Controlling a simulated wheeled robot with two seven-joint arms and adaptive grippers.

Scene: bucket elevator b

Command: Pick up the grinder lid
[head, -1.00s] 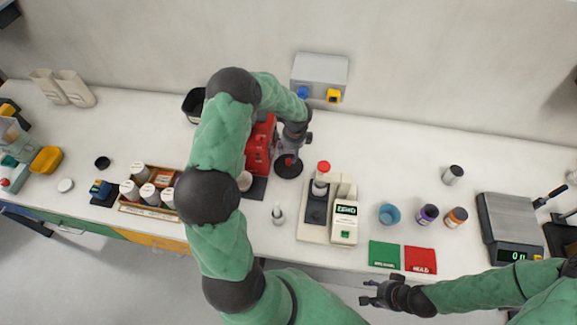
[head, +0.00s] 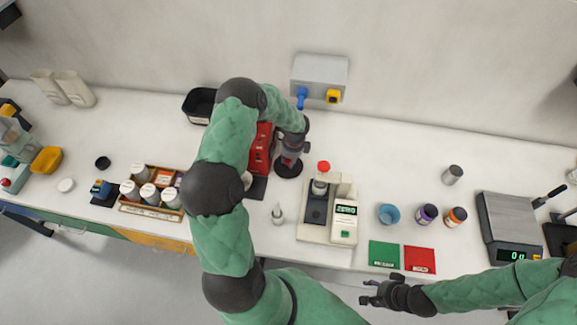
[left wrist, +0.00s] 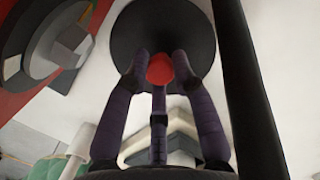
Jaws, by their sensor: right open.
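The grinder lid (head: 288,171) is a round black disc with a red knob, beside the red grinder (head: 261,148) in the head view. In the left wrist view the lid (left wrist: 203,28) fills the top centre. My left gripper (head: 289,160) is over the lid and partly hides the knob. In the left wrist view its fingertips (left wrist: 160,62) stand on both sides of the red knob (left wrist: 160,72); whether they press on it cannot be told. My right gripper (head: 369,294) is open and empty in front of the bench, far from the lid.
A beige instrument (head: 343,222) with a display and red-topped part stands right of the lid. A small white bottle (head: 277,214) stands in front. A black bin (head: 198,104) is behind the grinder, and a grey wall box (head: 319,73) is above. The bench behind the instrument is clear.

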